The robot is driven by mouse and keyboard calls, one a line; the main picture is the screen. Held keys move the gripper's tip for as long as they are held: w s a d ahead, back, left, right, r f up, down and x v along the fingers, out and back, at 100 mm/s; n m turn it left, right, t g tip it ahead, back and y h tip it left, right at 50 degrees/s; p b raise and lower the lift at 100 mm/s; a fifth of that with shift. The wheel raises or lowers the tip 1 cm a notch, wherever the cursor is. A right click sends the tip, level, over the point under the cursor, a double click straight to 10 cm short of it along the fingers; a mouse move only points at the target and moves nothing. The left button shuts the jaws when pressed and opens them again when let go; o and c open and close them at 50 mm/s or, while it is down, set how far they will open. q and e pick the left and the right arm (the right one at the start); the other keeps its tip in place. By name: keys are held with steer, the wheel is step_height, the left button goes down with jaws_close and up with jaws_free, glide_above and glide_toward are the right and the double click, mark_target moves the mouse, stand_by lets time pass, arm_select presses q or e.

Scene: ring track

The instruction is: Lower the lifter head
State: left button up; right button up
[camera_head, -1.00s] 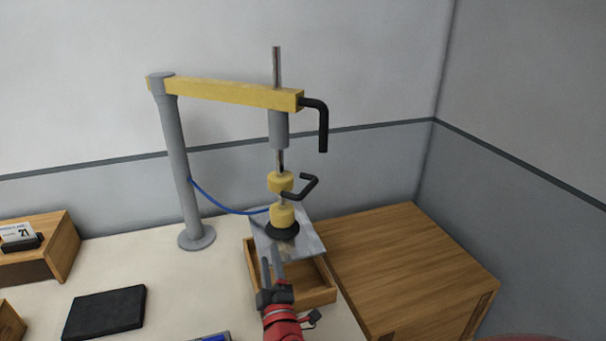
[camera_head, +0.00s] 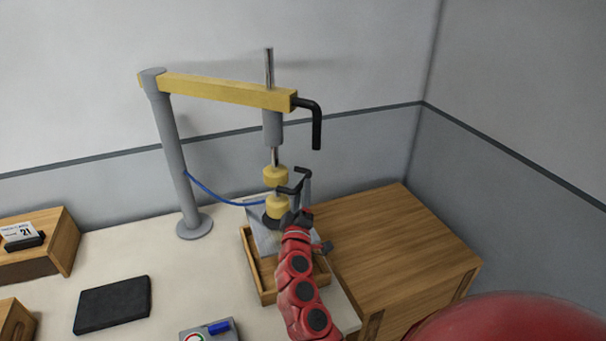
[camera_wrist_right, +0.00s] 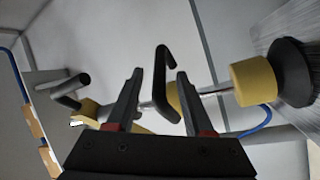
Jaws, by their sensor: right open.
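The lifter stands on the table with a grey post (camera_head: 174,150) and a yellow boom (camera_head: 225,90). Its head (camera_head: 277,205), yellow blocks on a thin rod with a black suction cup, hangs below the boom over a grey plate (camera_head: 266,241). The cup looks down on the plate; exact contact is hard to tell. A bent black handle (camera_head: 303,170) sticks out from the head. My right gripper (camera_head: 302,190) is open beside the head, at the handle. In the right wrist view the handle (camera_wrist_right: 161,65) shows between its open fingers (camera_wrist_right: 159,76). My left gripper is out of view.
A wooden tray (camera_head: 251,262) lies under the plate. A wooden cabinet (camera_head: 395,240) stands to the right. A second black crank (camera_head: 316,125) is on the boom's end. A blue hose (camera_head: 215,195) runs to the head. A dark flat pad (camera_head: 112,304) lies left.

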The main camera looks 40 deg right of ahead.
mark_target(303, 179)
steer(key=shift+p+x, duration=0.45)
steer(key=shift+x, duration=1.8)
jaws_close()
